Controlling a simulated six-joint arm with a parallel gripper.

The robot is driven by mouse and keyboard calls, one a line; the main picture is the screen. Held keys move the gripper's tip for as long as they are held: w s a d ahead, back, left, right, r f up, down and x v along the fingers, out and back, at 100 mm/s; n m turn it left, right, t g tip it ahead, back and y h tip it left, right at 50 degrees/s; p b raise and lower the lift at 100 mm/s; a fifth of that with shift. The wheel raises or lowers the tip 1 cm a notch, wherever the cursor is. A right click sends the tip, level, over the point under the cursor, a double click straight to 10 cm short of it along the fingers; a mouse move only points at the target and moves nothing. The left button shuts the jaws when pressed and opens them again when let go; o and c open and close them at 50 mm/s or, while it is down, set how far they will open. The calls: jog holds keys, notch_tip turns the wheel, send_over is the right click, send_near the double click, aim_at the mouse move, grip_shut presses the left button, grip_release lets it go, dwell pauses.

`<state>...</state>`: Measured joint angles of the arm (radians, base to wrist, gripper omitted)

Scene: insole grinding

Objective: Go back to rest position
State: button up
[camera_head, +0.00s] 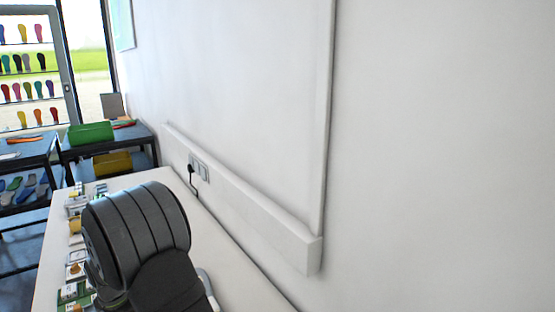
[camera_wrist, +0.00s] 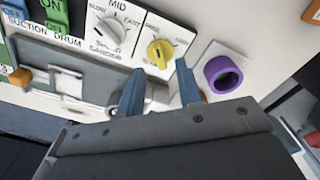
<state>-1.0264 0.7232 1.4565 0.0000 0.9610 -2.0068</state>
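My gripper (camera_wrist: 160,70) shows in the wrist view with its two blue-grey fingers apart, and I see nothing held between them. The fingertips are close to a control panel with a yellow knob (camera_wrist: 160,53) just beyond the gap. I cannot tell whether they touch the panel. In the head view my dark arm covers part of the white table, and my gripper is hidden.
The wrist view shows a grey knob (camera_wrist: 108,33) marked sander, a green ON button (camera_wrist: 54,12) and a purple ring (camera_wrist: 223,74). In the head view a white wall (camera_head: 440,140) runs along the right of the table (camera_head: 215,235). Dark tables with a green bin (camera_head: 91,134) stand behind.

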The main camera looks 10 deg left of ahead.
notch_tip(320, 180, down, 4)
jog(key=shift+r, duration=0.15)
jog(key=shift+r+m, duration=0.15)
jog(key=shift+m, duration=0.65)
jog(key=m, duration=1)
jog(key=shift+m, duration=2.3)
